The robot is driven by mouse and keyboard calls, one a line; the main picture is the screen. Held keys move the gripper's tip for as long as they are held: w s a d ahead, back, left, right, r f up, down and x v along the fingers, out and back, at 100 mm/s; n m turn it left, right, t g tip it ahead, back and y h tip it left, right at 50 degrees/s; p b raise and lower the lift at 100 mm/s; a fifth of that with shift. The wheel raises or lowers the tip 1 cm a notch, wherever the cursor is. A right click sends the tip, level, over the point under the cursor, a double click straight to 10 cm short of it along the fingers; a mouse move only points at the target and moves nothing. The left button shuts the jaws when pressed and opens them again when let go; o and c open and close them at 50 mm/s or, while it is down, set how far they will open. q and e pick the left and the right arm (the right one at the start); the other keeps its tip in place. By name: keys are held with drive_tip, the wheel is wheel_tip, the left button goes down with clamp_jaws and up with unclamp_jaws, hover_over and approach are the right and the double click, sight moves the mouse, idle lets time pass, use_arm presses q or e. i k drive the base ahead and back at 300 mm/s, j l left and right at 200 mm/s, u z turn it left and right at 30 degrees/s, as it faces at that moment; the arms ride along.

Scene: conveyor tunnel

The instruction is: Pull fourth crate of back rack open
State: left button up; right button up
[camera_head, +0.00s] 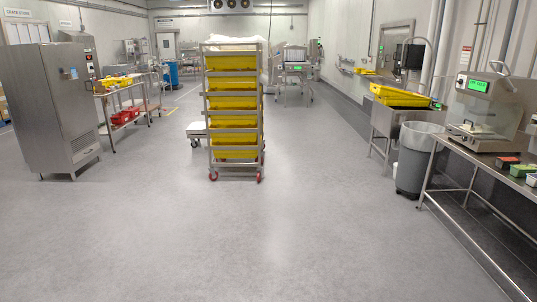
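A tall steel rack on red casters (209,131) stands in the middle distance, slightly left of centre. Several yellow crates sit in it one above another, and a middle one (233,119) faces me. White bags or sheets (235,41) lie on its top. All the crates look pushed in, as far as I can tell at this distance. The picture does not show whether this is the back rack. Neither of my grippers is in view.
Grey floor (230,235) is clear up to the rack. A steel cabinet (50,105) stands at left, and a low white cart (197,130) beside the rack. At right are a grey bin (411,175), a sink with a yellow crate (400,96) and a steel table (455,152).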

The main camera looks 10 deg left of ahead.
sight(216, 102)
drive_tip(key=i+j+u, duration=0.85)
drive_tip(key=i+u, duration=0.15)
drive_tip(key=i, duration=0.15)
drive_tip(key=i+u, duration=0.45)
drive_tip(key=i, duration=9.55)
drive_tip(key=l+z, duration=0.2)
